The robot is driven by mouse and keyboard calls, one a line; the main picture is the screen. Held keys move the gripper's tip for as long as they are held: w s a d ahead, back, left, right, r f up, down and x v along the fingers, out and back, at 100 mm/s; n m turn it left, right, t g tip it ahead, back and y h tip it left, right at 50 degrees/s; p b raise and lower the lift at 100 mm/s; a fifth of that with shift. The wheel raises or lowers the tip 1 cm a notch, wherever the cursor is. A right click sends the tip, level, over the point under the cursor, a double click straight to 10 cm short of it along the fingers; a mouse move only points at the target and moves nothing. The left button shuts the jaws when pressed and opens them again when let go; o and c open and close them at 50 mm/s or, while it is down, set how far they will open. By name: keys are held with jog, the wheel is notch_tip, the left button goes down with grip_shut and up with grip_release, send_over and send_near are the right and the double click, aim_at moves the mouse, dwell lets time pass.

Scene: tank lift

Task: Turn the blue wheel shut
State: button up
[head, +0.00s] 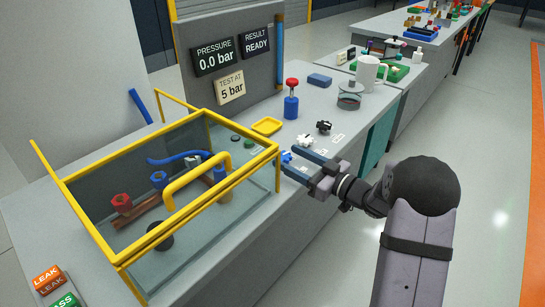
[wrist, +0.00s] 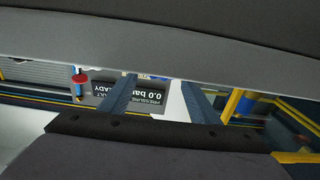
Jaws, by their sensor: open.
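The blue wheel (head: 160,179) sits on the pipework inside a glass-walled tank with a yellow frame (head: 92,228), behind and to the right of a red wheel (head: 122,202). How far it is turned cannot be told. My gripper (head: 290,159) is outside the tank, to its right, low over the bench with its fingers pointing left. The jaws are open. A small blue star-shaped fitting (head: 286,157) shows near the fingertips; whether it touches them is unclear. In the wrist view, my two fingers (wrist: 160,84) are apart with nothing visibly held between them.
A yellow handle (head: 180,185) arches at the tank's near side. A white fitting (head: 305,140), a black fitting (head: 323,127), a yellow tray (head: 267,126) and a blue bottle-like pump with a red top (head: 291,105) stand on the bench. A panel behind reads 0.0 bar and READY.

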jog(key=shift+f, duration=0.2)
jog(key=shift+x, duration=3.65)
jog(key=c, duration=1.1)
